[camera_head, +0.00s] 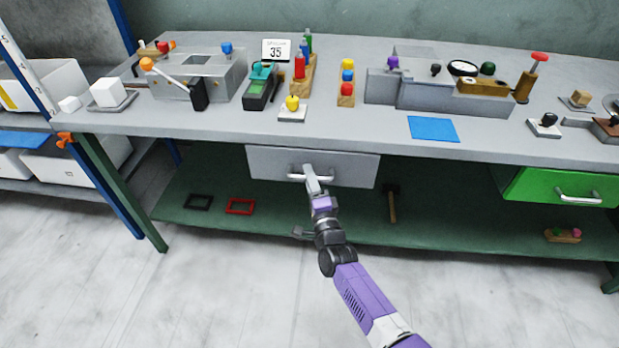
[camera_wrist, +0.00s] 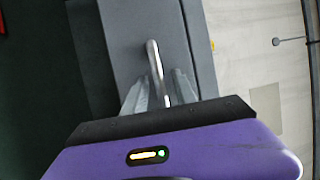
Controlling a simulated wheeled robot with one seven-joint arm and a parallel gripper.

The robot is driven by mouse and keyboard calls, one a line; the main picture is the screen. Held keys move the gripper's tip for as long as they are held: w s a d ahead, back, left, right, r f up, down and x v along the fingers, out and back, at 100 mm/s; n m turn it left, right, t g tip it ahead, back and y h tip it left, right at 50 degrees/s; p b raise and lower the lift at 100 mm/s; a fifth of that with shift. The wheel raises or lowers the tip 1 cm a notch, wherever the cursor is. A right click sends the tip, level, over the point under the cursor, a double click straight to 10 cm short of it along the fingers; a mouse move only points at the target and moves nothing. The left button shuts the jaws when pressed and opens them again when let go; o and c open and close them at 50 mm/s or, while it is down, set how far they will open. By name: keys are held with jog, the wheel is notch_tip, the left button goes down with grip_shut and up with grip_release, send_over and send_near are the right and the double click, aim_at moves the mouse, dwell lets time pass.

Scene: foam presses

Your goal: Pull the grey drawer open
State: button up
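The grey drawer (camera_head: 345,170) hangs under the bench top, left of the middle in the head view. Its front looks close to flush with the bench edge. It has a pale metal bar handle (camera_head: 293,177). My gripper (camera_head: 311,176) is at this handle, reaching in from below right. In the wrist view the grey drawer front (camera_wrist: 132,45) fills the middle. The handle (camera_wrist: 153,58) runs down between the two fingers of my gripper (camera_wrist: 161,88). A finger stands on each side of the bar. I cannot tell whether they press on it.
The grey bench top (camera_head: 285,133) runs above the drawer and carries several tools and blocks. A green drawer (camera_head: 535,187) is at the right. A hammer (camera_head: 391,203) and a red frame (camera_head: 240,206) lie on the green lower shelf (camera_head: 330,223). The floor in front is clear.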

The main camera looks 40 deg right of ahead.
grip_shut()
dwell(1.2)
